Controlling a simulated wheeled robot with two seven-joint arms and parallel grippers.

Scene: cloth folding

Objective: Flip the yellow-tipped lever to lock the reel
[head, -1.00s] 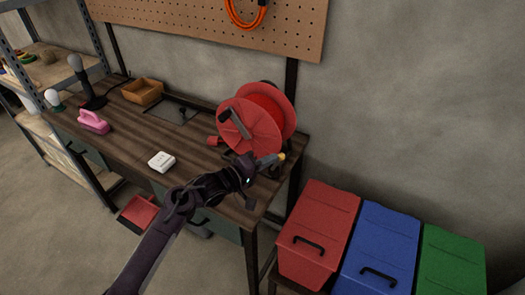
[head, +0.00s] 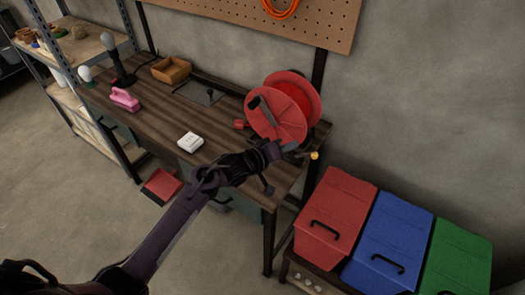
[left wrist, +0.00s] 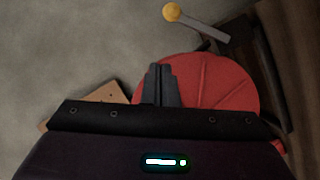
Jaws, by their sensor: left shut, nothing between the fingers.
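The red reel (head: 277,118) stands at the right end of the workbench (head: 155,115). The lever's yellow tip (head: 314,155) shows at its lower right, close to the bench's right edge. My left gripper (head: 274,150) is shut and empty at the reel's lower front, left of the yellow tip with a gap between them. In the left wrist view the shut fingers (left wrist: 161,85) overlap the red reel disc (left wrist: 215,85). The yellow tip (left wrist: 172,12) and its grey lever arm (left wrist: 210,26) lie beyond the fingers, apart from them. The lever's pivot is hard to make out. My right gripper is out of view.
A white box (head: 190,142), a pink object (head: 125,99) and a brown tray (head: 172,70) sit on the bench, left of the reel. Red (head: 335,215), blue (head: 393,240) and green (head: 460,258) bins stand to the right. A pegboard (head: 320,25) hangs behind.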

